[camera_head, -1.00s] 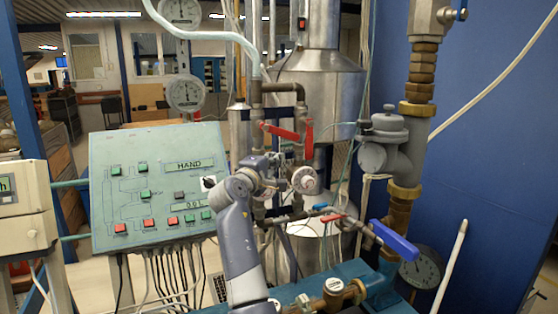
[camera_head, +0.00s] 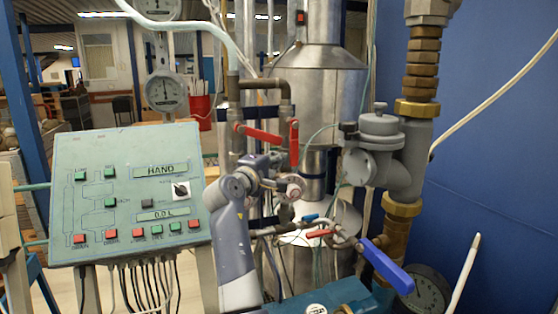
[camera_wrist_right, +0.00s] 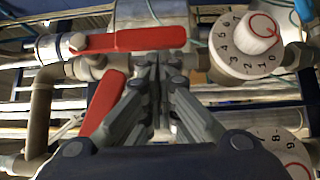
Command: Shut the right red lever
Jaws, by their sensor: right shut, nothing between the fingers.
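Two red levers sit on the pipes in the head view. The left red lever (camera_head: 259,134) lies nearly level, sloping slightly down to the right. The right red lever (camera_head: 294,143) stands upright. My right gripper (camera_head: 276,170) is just below them, small and partly hidden by its wrist. In the right wrist view the gripper (camera_wrist_right: 160,70) is shut and empty. One red lever (camera_wrist_right: 135,40) runs across just beyond its fingertips, and another red lever (camera_wrist_right: 104,105) is left of the fingers. I cannot tell whether the tips touch a lever. My left gripper is not in view.
A control panel (camera_head: 130,200) stands at left. A blue-handled valve (camera_head: 387,266), a small red handle (camera_head: 320,233) and brass pipework (camera_head: 403,212) are at right. In the wrist view a white numbered dial (camera_wrist_right: 243,48) is close right of the fingers.

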